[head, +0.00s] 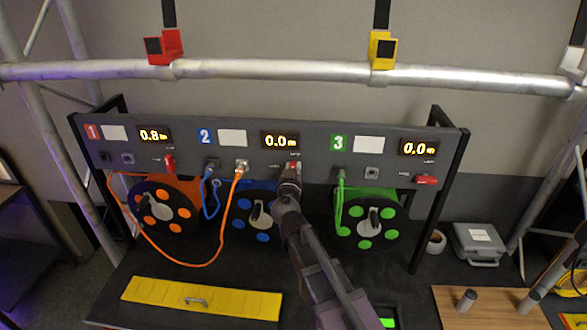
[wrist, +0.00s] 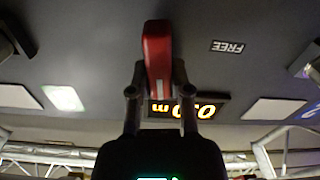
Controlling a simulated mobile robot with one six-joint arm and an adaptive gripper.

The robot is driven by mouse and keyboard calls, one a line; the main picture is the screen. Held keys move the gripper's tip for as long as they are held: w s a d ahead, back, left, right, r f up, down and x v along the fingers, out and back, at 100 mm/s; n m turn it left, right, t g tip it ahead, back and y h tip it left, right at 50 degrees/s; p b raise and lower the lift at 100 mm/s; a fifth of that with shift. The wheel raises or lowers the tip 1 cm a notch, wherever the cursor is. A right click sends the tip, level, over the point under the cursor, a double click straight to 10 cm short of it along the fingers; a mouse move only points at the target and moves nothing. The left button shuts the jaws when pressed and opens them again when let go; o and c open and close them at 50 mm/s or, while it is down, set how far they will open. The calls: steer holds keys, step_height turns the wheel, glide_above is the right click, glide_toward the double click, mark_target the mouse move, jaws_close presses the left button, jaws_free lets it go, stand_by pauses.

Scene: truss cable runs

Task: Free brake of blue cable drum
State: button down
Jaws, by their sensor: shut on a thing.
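The blue cable drum (head: 264,237) sits under panel section 2, with a grey hub and crank; my arm partly covers its right side. Its red brake lever (head: 293,165) is on the panel below the 0.0 m display (head: 280,140). My gripper (head: 290,185) is at this lever. In the wrist view, my gripper (wrist: 157,92) is shut on the red lever (wrist: 157,45), one finger on each side. The lever stands upright in that picture, with the FREE label (wrist: 228,47) to its right.
The orange drum (head: 160,212) is at left, its orange cable (head: 213,245) looping across to section 2. The green drum (head: 372,222) is at right. A truss tube (head: 270,70) crosses above the panel.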

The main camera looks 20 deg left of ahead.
steer(key=n, duration=0.4)
steer(key=shift+s+a+f, duration=0.1)
steer(key=shift+a+f, duration=0.05)
steer(key=shift+a, duration=0.25)
steer(key=n, duration=0.4)
steer(key=f+n+b, duration=0.1)
steer(key=n, duration=0.3)
steer(key=a+n, duration=0.1)
steer(key=n, duration=0.3)
steer(key=shift+s+f+b, duration=0.1)
steer(key=shift+f+b, duration=0.2)
steer(key=shift+b, duration=0.1)
steer(key=shift+n, duration=0.4)
steer(key=c, duration=0.6)
jaws_free()
steer(key=shift+o, duration=0.2)
steer(key=shift+s+d, duration=0.1)
